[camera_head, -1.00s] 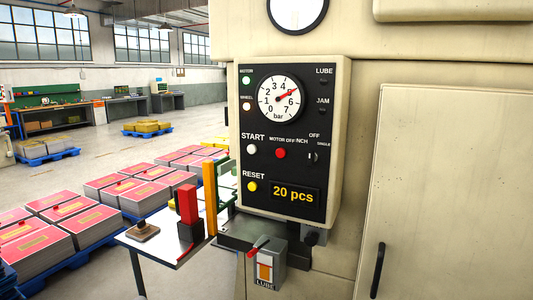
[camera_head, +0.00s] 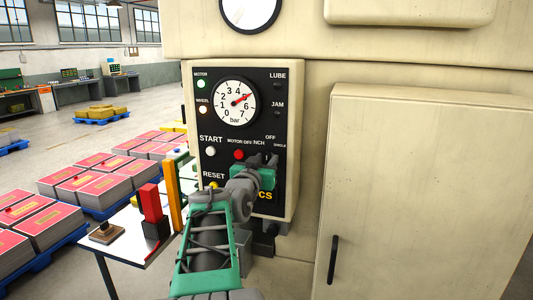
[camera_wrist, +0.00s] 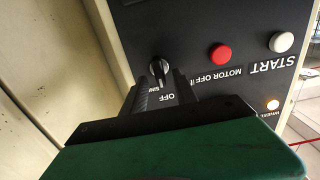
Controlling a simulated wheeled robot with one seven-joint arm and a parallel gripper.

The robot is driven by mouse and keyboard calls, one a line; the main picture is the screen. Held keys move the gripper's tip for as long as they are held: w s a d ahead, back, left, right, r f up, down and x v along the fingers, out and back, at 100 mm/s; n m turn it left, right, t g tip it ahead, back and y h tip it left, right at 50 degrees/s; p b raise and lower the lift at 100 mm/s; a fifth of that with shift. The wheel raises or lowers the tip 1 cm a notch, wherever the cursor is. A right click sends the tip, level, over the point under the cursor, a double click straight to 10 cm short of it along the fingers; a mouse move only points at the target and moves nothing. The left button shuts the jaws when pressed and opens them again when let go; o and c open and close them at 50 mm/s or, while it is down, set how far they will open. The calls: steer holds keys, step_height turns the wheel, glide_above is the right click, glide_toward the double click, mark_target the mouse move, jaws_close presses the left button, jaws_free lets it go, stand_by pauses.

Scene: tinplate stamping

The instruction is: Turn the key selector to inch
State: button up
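The key selector (camera_wrist: 158,68) is a dark knob with a light upright bar, on the black control panel (camera_head: 267,122). In the wrist view, which is turned nearly upside down, its bar runs roughly up and down, near the part-covered OFF and SINGLE labels. My gripper (camera_head: 263,159) is in front of the panel's right side and hides the selector in the head view. In the wrist view my gripper (camera_wrist: 160,82) has its two dark fingers apart, with the selector between or just beyond their tips. I cannot tell whether they touch it. The INCH label is partly covered.
The red MOTOR OFF button (camera_head: 239,155), white START button (camera_head: 210,151) and yellow RESET button (camera_head: 213,184) are close by. My arm covers most of the counter display. A table (camera_head: 127,234) with a red post stands left. A cabinet door (camera_head: 420,180) is at the right.

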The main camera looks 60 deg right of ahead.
steer(key=shift+w+d, duration=0.1)
steer(key=shift+d, duration=0.5)
steer(key=shift+c, duration=0.5)
jaws_close()
